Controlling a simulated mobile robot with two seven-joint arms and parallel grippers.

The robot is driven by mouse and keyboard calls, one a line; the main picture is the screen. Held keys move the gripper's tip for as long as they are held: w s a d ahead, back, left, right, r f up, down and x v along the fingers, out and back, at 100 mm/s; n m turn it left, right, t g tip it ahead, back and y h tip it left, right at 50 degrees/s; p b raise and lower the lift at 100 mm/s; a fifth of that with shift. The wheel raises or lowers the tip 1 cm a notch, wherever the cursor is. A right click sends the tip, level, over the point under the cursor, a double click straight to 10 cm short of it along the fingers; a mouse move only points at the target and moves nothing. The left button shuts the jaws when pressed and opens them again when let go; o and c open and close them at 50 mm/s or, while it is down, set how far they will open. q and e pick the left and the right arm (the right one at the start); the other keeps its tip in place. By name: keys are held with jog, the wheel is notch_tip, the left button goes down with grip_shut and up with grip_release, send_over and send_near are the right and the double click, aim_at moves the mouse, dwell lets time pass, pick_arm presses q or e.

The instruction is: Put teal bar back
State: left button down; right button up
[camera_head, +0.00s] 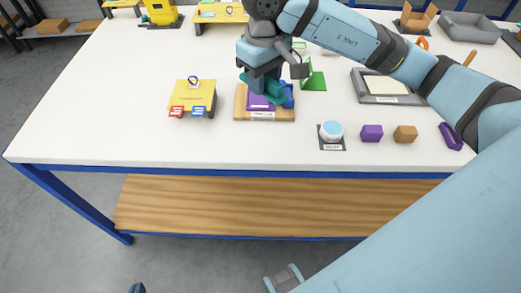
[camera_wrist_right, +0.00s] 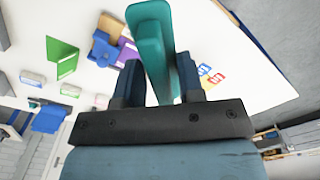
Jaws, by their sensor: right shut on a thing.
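My right gripper (camera_head: 262,82) is shut on a teal bar (camera_head: 270,91), which is partly hidden by it in the head view. In the right wrist view the teal bar (camera_wrist_right: 152,40) stands out between the two dark fingers (camera_wrist_right: 160,85). The bar is over a wooden board (camera_head: 283,115) that carries a purple block (camera_head: 257,102) and a blue block (camera_head: 288,94). I cannot tell whether the bar touches them. A dark tip (camera_head: 137,288), seemingly of my left gripper, just shows at the bottom edge of the head view; its jaws are not readable.
A yellow board (camera_head: 192,94) with red and blue clips stands left of the wooden board. A green bracket (camera_head: 315,80) is behind right. A round light-blue-topped item (camera_head: 331,131), purple cube (camera_head: 372,132) and brown cube (camera_head: 405,133) stand to the right. The left front table is clear.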

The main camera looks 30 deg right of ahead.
aim_at(264, 147)
notch_tip(264, 147, down, 20)
jog(key=shift+r+p, duration=0.1)
jog(key=shift+p, duration=0.5)
jog(key=o, duration=0.5)
jog(key=shift+f+b, duration=0.25)
jog(key=shift+b, duration=0.05)
jog(key=o, duration=0.5)
jog(key=shift+r, duration=0.1)
jog(key=shift+c, duration=0.2)
jog(key=shift+s, duration=0.1)
